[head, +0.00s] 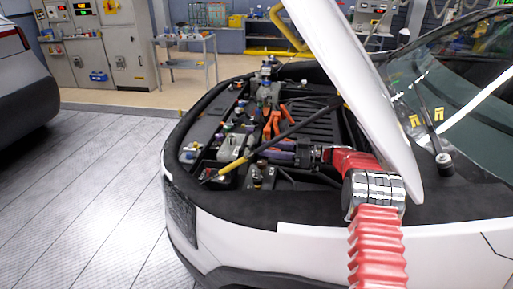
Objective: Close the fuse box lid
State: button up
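The car's engine bay (322,129) is open in the head view. My red-sleeved arm reaches into it from the lower right. The dark end of my gripper (270,157) is low in the bay, pointing left, near a grey box-like part (232,147). The fingers are small and partly behind the yellow-and-black hood prop rod, so I cannot tell whether they are open or shut, or whether they touch anything. I cannot clearly pick out the fuse box or its lid among the small crowded parts.
The white hood (362,90) stands raised above my arm. The prop rod (290,133) crosses the bay diagonally close to my gripper. Orange parts (272,122) lie behind it. A metal cart (187,62) and grey cabinets (100,62) stand behind; the floor (80,190) at left is clear.

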jog(key=a, duration=0.4)
jog(key=shift+w+a, duration=0.2)
jog(key=shift+w, duration=0.15)
jog(key=shift+d, duration=0.1)
jog(key=c, duration=0.4)
grip_shut()
